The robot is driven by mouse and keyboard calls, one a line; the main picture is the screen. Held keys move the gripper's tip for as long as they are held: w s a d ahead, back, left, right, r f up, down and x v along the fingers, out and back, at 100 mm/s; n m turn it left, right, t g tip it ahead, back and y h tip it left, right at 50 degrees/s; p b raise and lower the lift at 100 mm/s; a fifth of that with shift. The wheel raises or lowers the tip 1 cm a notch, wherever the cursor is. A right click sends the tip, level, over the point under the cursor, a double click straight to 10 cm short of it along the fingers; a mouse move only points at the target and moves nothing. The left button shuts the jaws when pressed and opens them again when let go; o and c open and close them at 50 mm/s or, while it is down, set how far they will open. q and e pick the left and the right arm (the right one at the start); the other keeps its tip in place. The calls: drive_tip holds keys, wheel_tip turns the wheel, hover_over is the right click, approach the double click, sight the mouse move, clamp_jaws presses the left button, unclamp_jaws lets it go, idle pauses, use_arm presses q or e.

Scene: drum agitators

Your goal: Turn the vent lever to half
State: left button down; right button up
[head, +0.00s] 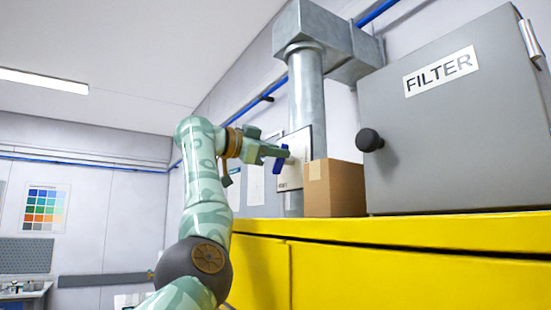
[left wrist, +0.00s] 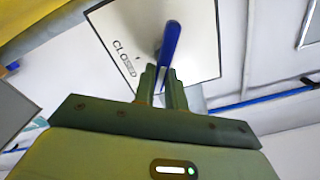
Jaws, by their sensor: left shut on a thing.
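The vent lever (head: 280,152) is blue and sits in front of a white plate (head: 294,182) on the round metal duct (head: 307,95). In the left wrist view the blue lever (left wrist: 170,45) stands out from the white plate (left wrist: 113,24), which bears the lettering "CLOSED", partly smudged or hidden. My left gripper (head: 284,154) reaches in from the left. Its green fingers (left wrist: 164,70) are shut on the lever's lower end, which is partly hidden between them. My right gripper is not in view.
A cardboard box (head: 335,188) stands on the yellow cabinet (head: 400,230) just right of the plate. A grey filter housing (head: 450,130) with a black knob (head: 369,140) stands further right. A blue pipe (head: 230,119) runs along the wall. The room to the left is open.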

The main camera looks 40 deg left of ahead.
use_arm(q)
drive_tip(key=shift+d+f+m+b, duration=0.1)
drive_tip(key=shift+f+m+b, duration=0.2)
drive_tip(key=shift+m, duration=0.8)
drive_tip(key=shift+r, duration=0.1)
drive_tip(key=c, duration=1.4)
unclamp_jaws()
drive_tip(key=shift+w, duration=0.1)
drive_tip(key=shift+c, duration=0.2)
drive_tip(key=b+v, duration=0.7)
drive_tip(key=v, duration=0.9)
